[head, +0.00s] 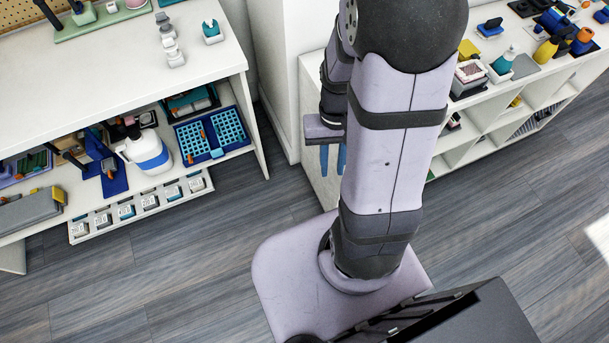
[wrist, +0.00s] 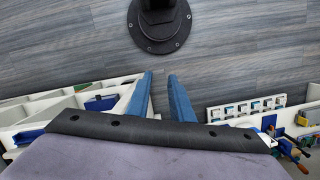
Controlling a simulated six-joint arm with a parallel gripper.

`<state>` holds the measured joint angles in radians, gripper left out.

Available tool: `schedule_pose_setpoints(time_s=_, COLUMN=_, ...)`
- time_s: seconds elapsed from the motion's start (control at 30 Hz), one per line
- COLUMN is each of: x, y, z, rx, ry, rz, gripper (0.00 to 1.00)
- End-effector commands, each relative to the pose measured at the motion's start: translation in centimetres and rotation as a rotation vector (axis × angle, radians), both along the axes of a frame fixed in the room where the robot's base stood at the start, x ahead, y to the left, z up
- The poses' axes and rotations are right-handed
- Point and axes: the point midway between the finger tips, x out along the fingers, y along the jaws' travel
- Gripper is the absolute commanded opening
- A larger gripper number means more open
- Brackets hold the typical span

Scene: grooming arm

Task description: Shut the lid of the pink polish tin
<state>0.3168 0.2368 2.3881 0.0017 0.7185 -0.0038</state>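I cannot clearly make out a pink polish tin in either view. A small open box with a pinkish inside (head: 470,73) stands on the right counter in the head view, but I cannot tell whether it is the tin. My gripper (head: 332,172) hangs pointing down beside the end panel of the right counter, partly behind my arm. In the wrist view its two blue fingers (wrist: 160,75) stand apart with nothing between them, so it is open and empty. It touches nothing that I can see.
A white left bench (head: 120,75) has a lower shelf with a white jug (head: 146,153) and a blue tray (head: 213,136). The right counter (head: 480,112) carries bottles and tools above open cubbies. Grey floor (head: 190,255) between them is clear.

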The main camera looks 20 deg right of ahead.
Motion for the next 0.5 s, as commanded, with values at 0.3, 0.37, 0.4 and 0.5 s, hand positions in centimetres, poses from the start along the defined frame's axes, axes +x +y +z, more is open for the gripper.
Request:
schedule_pose_setpoints(time_s=0.3, x=-3.0, y=3.4, z=-1.4, rx=-0.01, ry=-0.032, rz=0.123, gripper=0.2)
schedule_pose_setpoints(time_s=0.37, x=-2.5, y=3.9, z=-1.5, rx=-0.018, ry=-0.063, rz=0.15, gripper=0.2)
schedule_pose_setpoints(time_s=0.4, x=-2.2, y=4.2, z=-1.5, rx=-0.021, ry=-0.081, rz=0.167, gripper=0.2)
schedule_pose_setpoints(time_s=0.5, x=-1.5, y=5.1, z=-1.7, rx=-0.03, ry=-0.129, rz=0.216, gripper=0.2)
